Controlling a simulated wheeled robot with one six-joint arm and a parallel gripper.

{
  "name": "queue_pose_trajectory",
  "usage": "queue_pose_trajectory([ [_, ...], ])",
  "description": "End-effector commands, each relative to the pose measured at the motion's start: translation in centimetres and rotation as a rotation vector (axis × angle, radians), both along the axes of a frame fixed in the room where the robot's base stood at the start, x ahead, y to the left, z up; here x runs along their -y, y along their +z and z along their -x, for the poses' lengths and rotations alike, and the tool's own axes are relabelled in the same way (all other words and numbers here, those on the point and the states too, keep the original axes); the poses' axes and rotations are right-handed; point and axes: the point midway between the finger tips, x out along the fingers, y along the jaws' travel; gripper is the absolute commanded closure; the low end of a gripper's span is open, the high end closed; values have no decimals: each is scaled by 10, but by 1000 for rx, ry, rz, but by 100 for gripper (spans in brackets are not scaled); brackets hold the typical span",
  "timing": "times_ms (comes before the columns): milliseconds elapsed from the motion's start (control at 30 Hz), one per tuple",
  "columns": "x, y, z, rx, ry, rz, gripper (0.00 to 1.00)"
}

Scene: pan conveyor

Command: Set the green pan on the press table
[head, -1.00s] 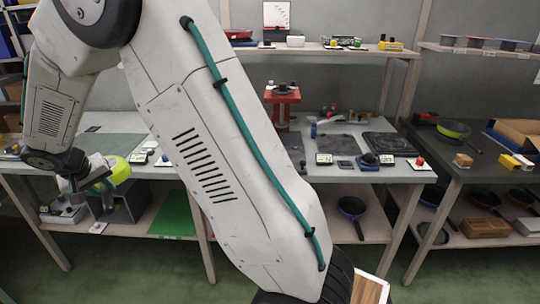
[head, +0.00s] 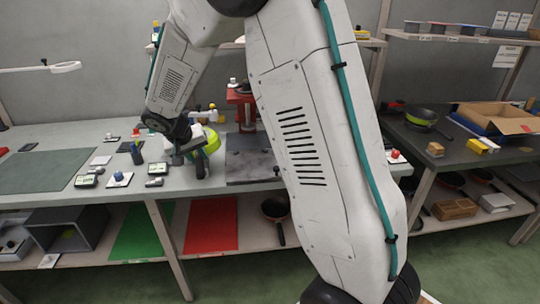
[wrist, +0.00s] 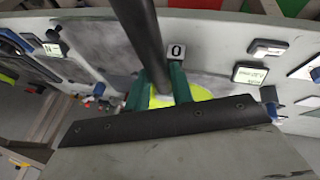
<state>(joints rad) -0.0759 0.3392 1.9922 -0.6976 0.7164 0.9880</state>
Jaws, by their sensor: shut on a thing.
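My gripper (head: 190,143) is shut on the green pan (head: 212,141), which is tilted steeply and held above the grey table that carries the red press (head: 243,98). In the wrist view, the dark handle (wrist: 146,45) runs between the green fingers of my gripper (wrist: 160,88). A yellow-green part of the pan (wrist: 196,93) shows behind them; the rest is hidden. The press is partly hidden by my arm. A dark grey plate (head: 248,160) lies on the table in front of it, right of the pan.
Small displays and tools, including a meter (head: 86,181), stand on the table's left part, beside a grey-green mat (head: 45,170). Another pan with a green band (head: 420,115) sits on the dark bench at right, near an open cardboard box (head: 495,118). Shelves hang above.

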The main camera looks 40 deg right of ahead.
Motion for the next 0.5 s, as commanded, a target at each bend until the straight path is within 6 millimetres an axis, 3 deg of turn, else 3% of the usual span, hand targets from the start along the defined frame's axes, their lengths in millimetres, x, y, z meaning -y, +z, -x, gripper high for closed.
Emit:
queue_pose_trajectory([
  [33, 22, 0, 14, 1, -24, 0, 100],
  [200, 81, -6, 61, 1, -86, 2, 100],
  [333, 109, -10, 91, 1, -121, 0, 100],
  [500, 124, -14, 110, -1, -140, -3, 100],
])
